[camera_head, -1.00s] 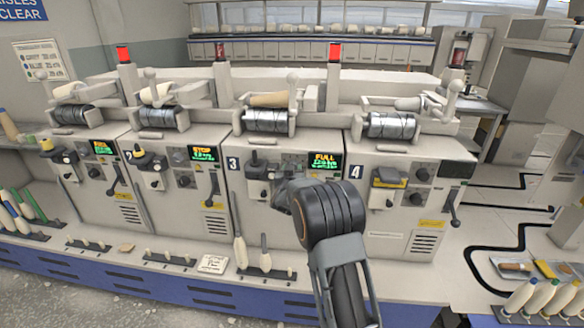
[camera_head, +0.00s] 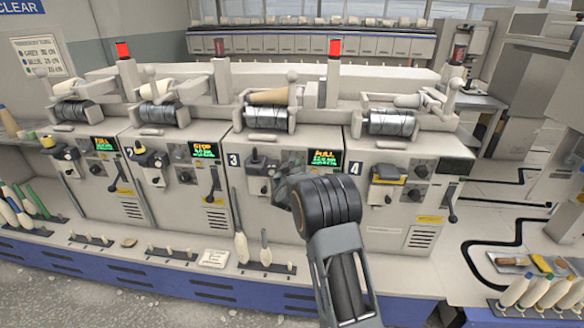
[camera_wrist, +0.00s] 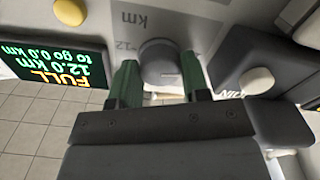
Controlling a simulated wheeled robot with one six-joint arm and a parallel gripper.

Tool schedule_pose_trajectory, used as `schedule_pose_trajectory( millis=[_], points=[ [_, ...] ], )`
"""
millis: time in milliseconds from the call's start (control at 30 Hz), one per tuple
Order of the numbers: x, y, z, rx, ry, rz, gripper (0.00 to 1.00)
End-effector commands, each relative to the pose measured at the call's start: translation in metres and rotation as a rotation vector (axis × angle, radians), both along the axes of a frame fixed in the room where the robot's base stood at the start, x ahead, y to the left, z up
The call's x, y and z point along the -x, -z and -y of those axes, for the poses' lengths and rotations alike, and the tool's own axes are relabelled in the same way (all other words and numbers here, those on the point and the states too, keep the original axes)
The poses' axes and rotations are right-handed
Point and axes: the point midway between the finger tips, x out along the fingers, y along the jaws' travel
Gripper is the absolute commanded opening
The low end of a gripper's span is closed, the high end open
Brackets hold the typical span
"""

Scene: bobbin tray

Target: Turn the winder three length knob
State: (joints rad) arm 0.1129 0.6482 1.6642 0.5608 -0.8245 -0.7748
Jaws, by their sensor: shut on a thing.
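The winder three length knob (camera_wrist: 160,62) is a round grey knob on a pale panel with "km" and "12" marks in the wrist view. My gripper (camera_wrist: 159,75) has its two green fingers on either side of it, shut on it. In the head view my gripper (camera_head: 283,187) is at the front of winder three (camera_head: 233,195), and my wrist hides the knob.
A dark grey block (camera_wrist: 245,65) with a round yellowish cap (camera_wrist: 257,80) sits close to the right finger in the wrist view. Winder four (camera_head: 400,215) stands to the right. A ledge with pegs and bobbins (camera_head: 240,248) runs below the winders.

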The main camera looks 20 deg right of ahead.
Motion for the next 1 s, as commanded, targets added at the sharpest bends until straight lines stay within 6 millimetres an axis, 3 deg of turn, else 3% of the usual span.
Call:
schedule_pose_trajectory(
  millis=[133,167,400,733,1000],
  points=[
    [0.0,-0.001,-0.001,0.001,-0.002,0.002,0.19],
    [0.0,-0.001,-0.001,0.001,-0.002,0.002,0.46],
    [0.0,-0.001,0.0,0.0,0.001,0.002,0.68],
    [0.004,0.0,-0.002,-0.001,0.0,0.0,0.68],
    [0.044,-0.001,-0.025,-0.001,-0.002,0.0,0.68]
  ],
)
